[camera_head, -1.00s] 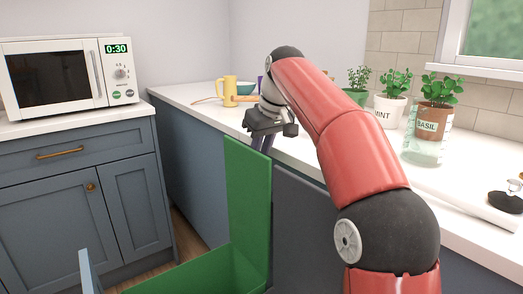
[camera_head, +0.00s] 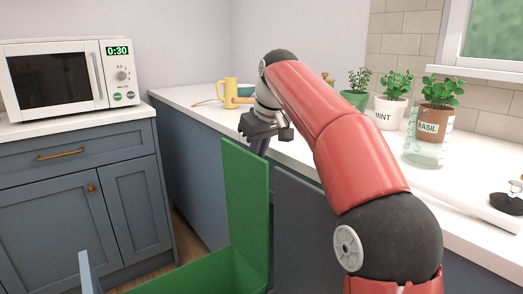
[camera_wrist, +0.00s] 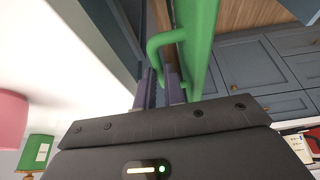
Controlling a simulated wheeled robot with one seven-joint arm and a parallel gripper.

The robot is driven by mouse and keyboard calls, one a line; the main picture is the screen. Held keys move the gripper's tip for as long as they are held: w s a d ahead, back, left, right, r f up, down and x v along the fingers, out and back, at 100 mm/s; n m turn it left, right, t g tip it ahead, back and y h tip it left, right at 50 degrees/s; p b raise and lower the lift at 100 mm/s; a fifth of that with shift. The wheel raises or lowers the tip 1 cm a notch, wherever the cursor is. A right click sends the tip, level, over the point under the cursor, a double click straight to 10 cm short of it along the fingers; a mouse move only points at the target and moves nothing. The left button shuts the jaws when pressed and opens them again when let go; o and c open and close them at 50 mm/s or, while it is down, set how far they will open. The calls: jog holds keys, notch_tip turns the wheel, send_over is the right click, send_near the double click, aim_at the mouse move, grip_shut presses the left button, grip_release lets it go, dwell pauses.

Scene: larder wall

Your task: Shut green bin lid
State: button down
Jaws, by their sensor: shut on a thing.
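The green bin lid (camera_head: 247,190) stands upright, open, at the far side of the green bin (camera_head: 195,277). The bin's lower part is cut off by the picture's bottom edge. My gripper (camera_head: 261,145) is at the lid's top edge, with its fingers pointing down. In the wrist view, the lid (camera_wrist: 196,40) runs beside my fingers, and its bent green handle (camera_wrist: 158,42) reaches between them. My gripper (camera_wrist: 160,85) is shut on this handle. The exact contact is partly hidden by the fingers.
The white counter (camera_head: 195,95) runs behind my gripper, with a yellow mug (camera_head: 228,91) and potted herbs, including a basil pot (camera_head: 428,127), on it. A microwave (camera_head: 60,78) stands at left. A grey panel (camera_head: 300,225) stands right of the lid.

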jog(key=s+a+t+h+b, duration=0.2)
jog(key=s+a, duration=0.4)
jog(key=a, duration=0.3)
jog(key=s+a+f+n+t+h+b, duration=0.1)
jog(key=s+a+f+t+h+b, duration=0.1)
jog(key=s+a+f, duration=0.4)
jog(key=s+a+f+n+t+h+b, duration=0.1)
jog(key=s+a+f+t+h+b, duration=0.1)
jog(key=s+a+f, duration=0.4)
jog(key=shift+s+a+f+n+t+h+b, duration=0.35)
jog(key=shift+a+f+h, duration=0.95)
jog(key=shift+a+f, duration=1.75)
jog(key=shift+w+a+r, duration=0.15)
jog(key=c, duration=1.8)
grip_release()
jog(key=v, duration=0.7)
jog(key=shift+s+a+r+p, duration=0.15)
jog(key=shift+s+p, duration=0.15)
